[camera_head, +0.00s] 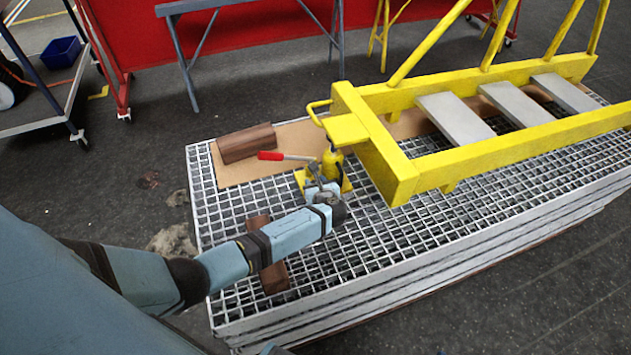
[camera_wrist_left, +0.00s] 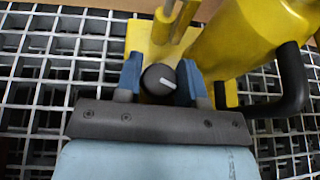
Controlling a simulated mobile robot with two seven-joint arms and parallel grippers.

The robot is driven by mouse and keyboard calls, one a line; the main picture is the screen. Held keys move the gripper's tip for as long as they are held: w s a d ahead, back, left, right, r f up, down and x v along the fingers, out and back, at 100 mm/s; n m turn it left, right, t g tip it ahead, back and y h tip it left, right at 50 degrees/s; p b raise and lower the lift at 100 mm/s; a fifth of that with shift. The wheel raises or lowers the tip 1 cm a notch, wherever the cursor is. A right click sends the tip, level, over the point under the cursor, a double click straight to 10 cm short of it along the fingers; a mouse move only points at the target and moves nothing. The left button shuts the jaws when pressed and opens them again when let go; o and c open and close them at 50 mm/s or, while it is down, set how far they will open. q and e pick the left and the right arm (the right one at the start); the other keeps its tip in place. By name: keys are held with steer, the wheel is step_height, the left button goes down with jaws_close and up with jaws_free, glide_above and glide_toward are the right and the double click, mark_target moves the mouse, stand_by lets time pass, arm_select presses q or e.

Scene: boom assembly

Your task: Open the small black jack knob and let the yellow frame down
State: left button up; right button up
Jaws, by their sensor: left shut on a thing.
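The yellow jack (camera_head: 333,161) stands upright on its yellow base on the grating, under the near left end of the yellow frame (camera_head: 400,178). In the left wrist view, the small round black knob (camera_wrist_left: 158,79), with a pale mark on its face, sits low on the jack's yellow body (camera_wrist_left: 240,40). My left gripper (camera_head: 322,188) is low at the jack's base. In the wrist view its two blue fingers (camera_wrist_left: 158,82) are closed on either side of the knob. In the head view the gripper hides the knob. My right gripper does not show.
A red-handled tool (camera_head: 270,156) lies beside the jack, by a brown wooden block (camera_head: 247,143) on a cardboard sheet. Another brown block (camera_head: 273,278) lies under my left forearm. The stacked grating (camera_head: 400,250) is bare in front of the frame. A curved black handle (camera_wrist_left: 293,85) is right of the knob.

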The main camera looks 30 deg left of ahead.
arm_select(q)
steer(key=shift+n+g+y, duration=1.2)
steer(key=shift+n+g, duration=0.6)
steer(key=shift+n, duration=0.1)
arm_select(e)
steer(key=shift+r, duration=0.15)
arm_select(q)
steer(key=o, duration=0.9)
steer(key=p+v, duration=0.2)
steer(key=v, duration=1.1)
steer(key=shift+d+r, duration=0.1)
steer(key=shift+d, duration=0.3)
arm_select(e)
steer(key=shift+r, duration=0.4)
